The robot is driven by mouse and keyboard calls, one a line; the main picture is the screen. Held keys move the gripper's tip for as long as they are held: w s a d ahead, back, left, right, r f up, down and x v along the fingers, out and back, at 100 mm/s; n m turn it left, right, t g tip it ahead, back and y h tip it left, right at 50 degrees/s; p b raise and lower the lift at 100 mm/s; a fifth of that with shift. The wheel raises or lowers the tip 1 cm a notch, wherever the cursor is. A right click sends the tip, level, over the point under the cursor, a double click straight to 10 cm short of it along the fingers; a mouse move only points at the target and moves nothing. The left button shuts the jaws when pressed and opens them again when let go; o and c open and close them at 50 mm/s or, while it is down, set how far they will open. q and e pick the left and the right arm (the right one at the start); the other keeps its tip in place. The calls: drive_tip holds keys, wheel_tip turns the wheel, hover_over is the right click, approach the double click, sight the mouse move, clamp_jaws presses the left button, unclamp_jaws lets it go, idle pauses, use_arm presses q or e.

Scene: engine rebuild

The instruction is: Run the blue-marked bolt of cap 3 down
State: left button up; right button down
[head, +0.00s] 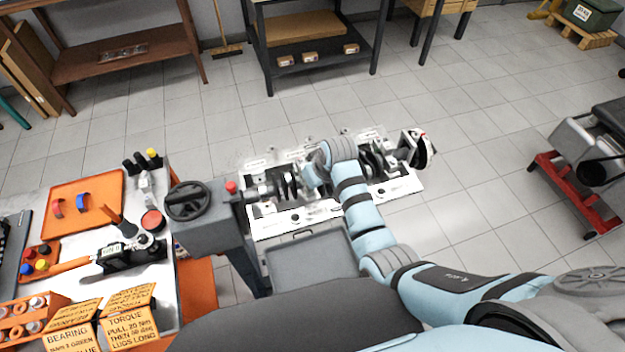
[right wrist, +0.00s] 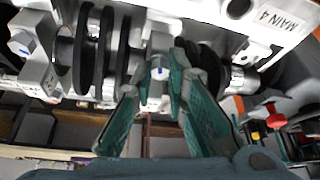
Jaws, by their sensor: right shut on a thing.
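The engine block (head: 268,226) sits on a stand in the head view, with the dark crankshaft (head: 283,186) lying along it. My right arm reaches over its middle and mostly hides the right gripper there. In the right wrist view the right gripper's teal fingers (right wrist: 160,80) are closed around the head of a blue-marked bolt (right wrist: 157,73) on a grey bearing cap between crankshaft webs. That cap's number is not readable. Another blue-marked bolt (right wrist: 24,50) shows on a cap at the left. My left gripper is not in view.
A handwheel (head: 187,200) on the stand is left of the block. A bench at the left holds an orange tray (head: 95,190), tools and yellow signs (head: 131,328). A "MAIN 4" label (right wrist: 278,18) is right of the gripper.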

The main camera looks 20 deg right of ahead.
drive_tip(key=shift+w+a+r+m+h, duration=0.1)
drive_tip(key=shift+m+h, duration=0.1)
drive_tip(key=shift+m, duration=0.4)
drive_tip(key=shift+w+m+h, duration=0.1)
drive_tip(key=shift+m+h, duration=0.1)
drive_tip(key=shift+m, duration=0.4)
drive_tip(key=c, duration=1.9)
unclamp_jaws()
drive_tip(key=shift+o, duration=0.3)
drive_tip(key=shift+s, duration=0.2)
drive_tip(key=shift+r, duration=0.1)
